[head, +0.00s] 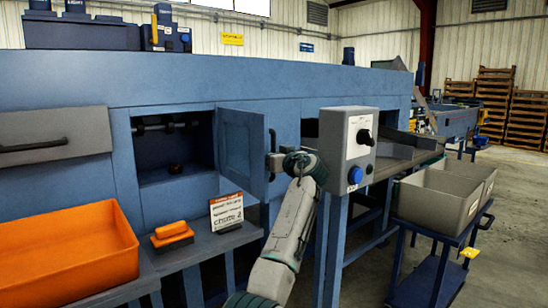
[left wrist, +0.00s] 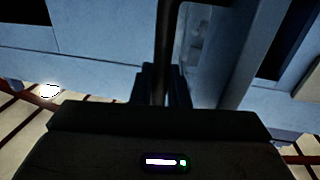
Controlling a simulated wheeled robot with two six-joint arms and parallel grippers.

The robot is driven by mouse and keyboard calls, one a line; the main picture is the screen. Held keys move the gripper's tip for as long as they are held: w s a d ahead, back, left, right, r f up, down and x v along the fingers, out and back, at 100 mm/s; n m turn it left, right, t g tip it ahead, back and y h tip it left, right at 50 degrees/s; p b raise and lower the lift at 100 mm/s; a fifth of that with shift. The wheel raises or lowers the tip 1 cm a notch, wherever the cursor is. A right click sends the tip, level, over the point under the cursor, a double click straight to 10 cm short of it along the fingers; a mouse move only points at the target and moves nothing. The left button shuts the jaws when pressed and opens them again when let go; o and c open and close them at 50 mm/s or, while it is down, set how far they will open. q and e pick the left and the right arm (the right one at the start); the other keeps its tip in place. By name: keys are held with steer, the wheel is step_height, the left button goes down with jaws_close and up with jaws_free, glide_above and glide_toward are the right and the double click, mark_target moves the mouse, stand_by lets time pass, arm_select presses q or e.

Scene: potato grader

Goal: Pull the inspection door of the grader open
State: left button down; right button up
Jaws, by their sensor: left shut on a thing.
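The blue inspection door (head: 240,150) of the grader (head: 70,85) stands swung outward at the right side of a dark opening (head: 172,145). Its dark bar handle (head: 272,140) is on the door's free edge. My left gripper (head: 275,161) is at the lower part of this handle. In the left wrist view, the dark handle bar (left wrist: 164,35) runs down between the fingers of my left gripper (left wrist: 164,80), which is shut on it. The fingertips are partly hidden in shadow. My right gripper is not in view.
A grey control box (head: 348,145) on a blue post stands close right of my left arm. An orange tray (head: 60,250), an orange brush (head: 171,234) and a small sign (head: 226,212) sit at the left. Grey crates (head: 435,203) stand on a cart at the right.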

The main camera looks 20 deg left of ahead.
arm_select(q)
steer(key=shift+f, duration=0.25)
steer(key=c, duration=1.5)
jaws_free()
steer(key=shift+c, duration=0.2)
steer(key=shift+o, duration=0.2)
steer(key=shift+w, duration=0.2)
